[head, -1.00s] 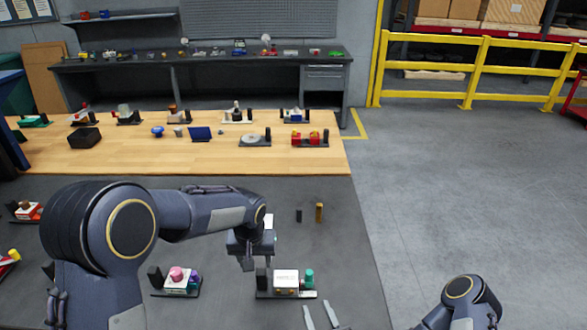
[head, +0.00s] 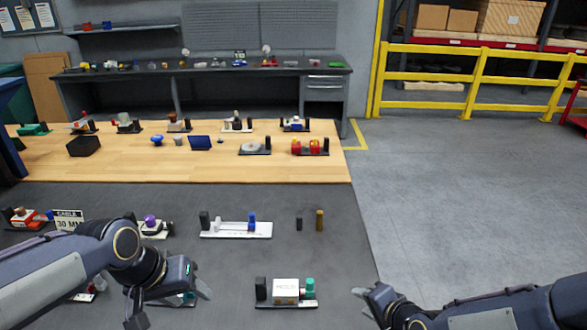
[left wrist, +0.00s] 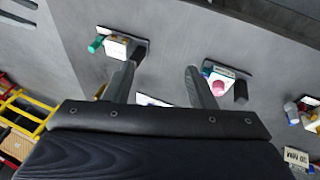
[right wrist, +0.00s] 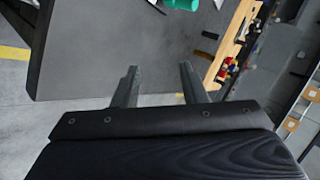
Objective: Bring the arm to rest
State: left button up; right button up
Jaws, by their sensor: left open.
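My left gripper (head: 172,298) is at the lower left of the head view, over the grey mat, left of the valve unit. Its fingers are apart and empty, also in the left wrist view (left wrist: 160,85). My right gripper (head: 370,300) is by the mat's right edge, right of the valve unit. Its fingers are apart with nothing between them in the right wrist view (right wrist: 158,82). The valve unit, a white box (head: 286,291) with a teal part (head: 310,288) and a black post (head: 261,290), stands upright on its plate, touched by neither gripper.
Behind it lie a white plate with a blue part (head: 236,228) and a small brass cylinder (head: 319,220). A unit partly hides under my left gripper. A wooden strip (head: 210,170) with several fixtures is further back. The floor (head: 450,210) to the right is clear.

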pick_arm(q)
jog(key=s+f+t+b, duration=0.1)
jog(key=s+f+t, duration=0.1)
jog(key=s, duration=1.2)
jog(key=shift+a+f+h+b, duration=0.35)
jog(key=shift+h+b, duration=0.05)
pick_arm(e)
jog(key=s+d+r+n+g, duration=0.1)
jog(key=s+r+n, duration=0.3)
jog(key=s, duration=0.6)
jog(key=s+d+r+n+g, duration=0.2)
jog(key=s+d+r+n, duration=0.1)
jog(key=s, duration=0.7)
notch_tip(320, 180, up, 2)
jog(key=shift+s+d+r+n, duration=0.15)
jog(key=shift+r+n, duration=0.05)
jog(key=shift+n, duration=0.7)
